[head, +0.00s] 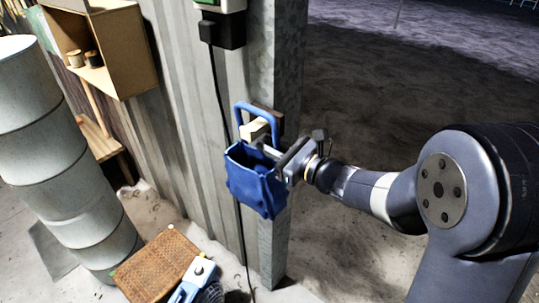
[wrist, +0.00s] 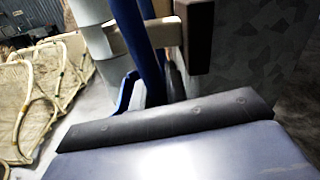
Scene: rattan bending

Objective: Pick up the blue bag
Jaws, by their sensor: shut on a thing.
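The blue bag (head: 257,183) hangs upright by its looped handle (head: 246,116) beside a metal post in the head view. A pale peg or hook (head: 258,130) sits at the handle. My gripper (head: 282,165) reaches in from the right and is shut on the bag near its top edge. In the wrist view a blue strap of the bag (wrist: 141,45) rises past a wooden block (wrist: 194,34), and the dark edge of my gripper (wrist: 165,122) fills the lower part. The exact contact between the jaws and the bag is hidden.
A corrugated wall (head: 190,110) and the metal post (head: 285,60) stand close behind the bag. A black cable hangs from a socket (head: 228,30). A stacked grey column (head: 55,150) stands left. A woven box (head: 157,262) sits below. Open ground lies right.

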